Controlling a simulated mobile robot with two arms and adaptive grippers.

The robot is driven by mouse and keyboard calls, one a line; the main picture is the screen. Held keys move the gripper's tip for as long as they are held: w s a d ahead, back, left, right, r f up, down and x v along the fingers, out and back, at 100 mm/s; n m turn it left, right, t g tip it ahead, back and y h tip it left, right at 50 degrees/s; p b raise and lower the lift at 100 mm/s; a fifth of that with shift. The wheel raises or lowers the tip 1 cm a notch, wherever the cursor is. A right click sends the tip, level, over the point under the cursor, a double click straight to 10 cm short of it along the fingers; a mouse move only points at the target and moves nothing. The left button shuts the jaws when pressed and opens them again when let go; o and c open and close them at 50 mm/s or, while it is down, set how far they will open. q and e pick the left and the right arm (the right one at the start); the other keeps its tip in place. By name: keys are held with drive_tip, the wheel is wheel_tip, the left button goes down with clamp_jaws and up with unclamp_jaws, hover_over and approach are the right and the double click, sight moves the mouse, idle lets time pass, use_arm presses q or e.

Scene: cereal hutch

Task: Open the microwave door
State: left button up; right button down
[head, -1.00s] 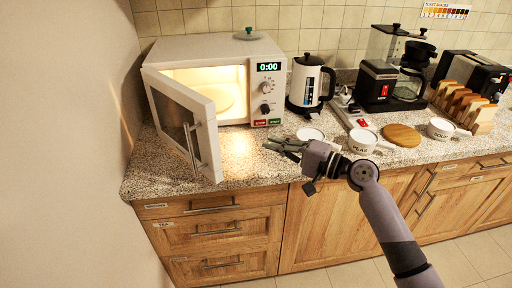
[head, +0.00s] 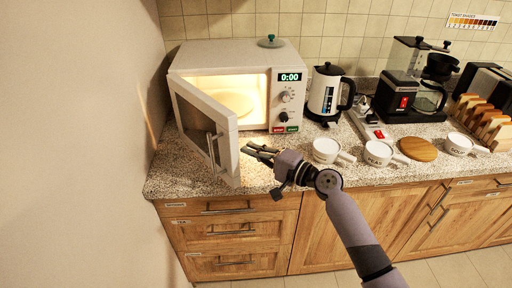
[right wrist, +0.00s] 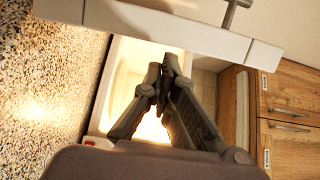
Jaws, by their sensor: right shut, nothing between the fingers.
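The white microwave (head: 235,52) stands on the counter, lit inside, with a round plate (head: 237,103) visible in it. Its door (head: 228,146) stands well open, hinged at the left and swung out toward the front. The door's handle (head: 213,149) is on the outer face, near the free edge. My right gripper (head: 246,150) is shut and empty, just right of the free edge on the inner side; I cannot tell whether it touches. In the right wrist view, the shut fingers (right wrist: 157,82) point toward the door (right wrist: 170,27), with the handle (right wrist: 232,12) beyond. My left gripper is not in view.
White labelled bowls (head: 326,151) and a round wooden board (head: 418,149) lie right of the gripper. Behind them are a kettle (head: 324,92) and a coffee maker (head: 402,88). A wall (head: 80,140) is close left of the door. Speckled counter (head: 258,178) is bare below the gripper.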

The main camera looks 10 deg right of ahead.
sight(236, 161)
drive_tip(key=shift+m+t+h, duration=0.7)
drive_tip(key=shift+m+h, duration=0.1)
drive_tip(key=s+a+p, duration=0.1)
drive_tip(key=p, duration=0.1)
drive_tip(key=s+a+p, duration=0.1)
drive_tip(key=a, duration=0.1)
drive_tip(key=s+a+p, duration=0.1)
drive_tip(key=a+p, duration=0.1)
drive_tip(key=shift+s+a+r+p, duration=0.15)
drive_tip(key=shift+s+r+p, duration=0.15)
drive_tip(key=shift+r, duration=0.05)
drive_tip(key=s+a+p, duration=0.2)
drive_tip(key=s+a, duration=0.1)
drive_tip(key=a, duration=0.9)
drive_tip(key=shift+s+f+p, duration=0.35)
drive_tip(key=shift+p, duration=0.05)
drive_tip(key=shift+d, duration=0.15)
